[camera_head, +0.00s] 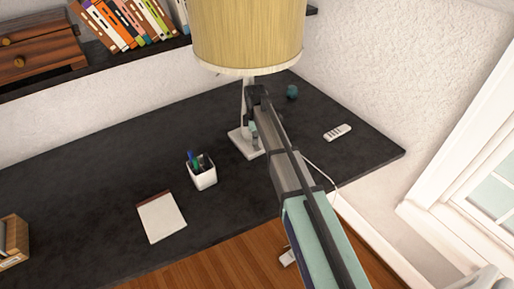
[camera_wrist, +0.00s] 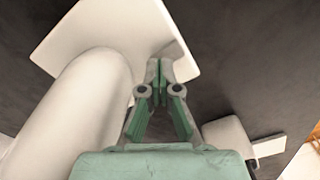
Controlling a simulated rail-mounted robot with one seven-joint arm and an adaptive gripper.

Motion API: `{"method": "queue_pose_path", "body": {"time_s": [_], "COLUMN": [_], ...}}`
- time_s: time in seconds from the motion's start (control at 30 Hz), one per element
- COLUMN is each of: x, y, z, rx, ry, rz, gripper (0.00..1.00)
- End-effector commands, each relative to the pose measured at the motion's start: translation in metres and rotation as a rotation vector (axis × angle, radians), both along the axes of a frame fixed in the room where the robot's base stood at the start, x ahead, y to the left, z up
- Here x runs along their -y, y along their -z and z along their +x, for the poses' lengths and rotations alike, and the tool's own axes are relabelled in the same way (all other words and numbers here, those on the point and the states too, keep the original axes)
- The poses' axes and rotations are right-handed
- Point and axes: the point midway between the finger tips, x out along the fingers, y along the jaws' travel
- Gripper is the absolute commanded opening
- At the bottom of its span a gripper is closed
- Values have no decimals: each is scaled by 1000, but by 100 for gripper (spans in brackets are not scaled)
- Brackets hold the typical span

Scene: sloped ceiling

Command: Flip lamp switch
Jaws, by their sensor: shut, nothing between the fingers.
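The lamp has a tan shade (camera_head: 248,38) in the head view, with its stem and white square base (camera_head: 238,137) below on the dark desk. My gripper (camera_head: 255,143) points down beside the stem, low over the base and partly hidden by my arm. In the wrist view the pale stem (camera_wrist: 85,105) stands left of my gripper (camera_wrist: 163,78), and the white base plate (camera_wrist: 95,35) lies behind its fingertips. The fingers are shut and empty. Whether they touch the lamp I cannot tell. I cannot make out the switch in either view.
A bookshelf (camera_head: 90,55) runs along the back wall. A white cord hangs near the desk's front edge.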

Motion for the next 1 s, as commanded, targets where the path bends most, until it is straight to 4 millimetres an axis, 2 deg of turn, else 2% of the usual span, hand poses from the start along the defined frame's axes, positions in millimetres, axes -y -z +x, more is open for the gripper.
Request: {"method": "queue_pose_path", "body": {"time_s": [1.0], "x": [0], "y": [14], "z": [0], "rx": [0], "ry": [0], "rz": [0], "gripper": [0]}}
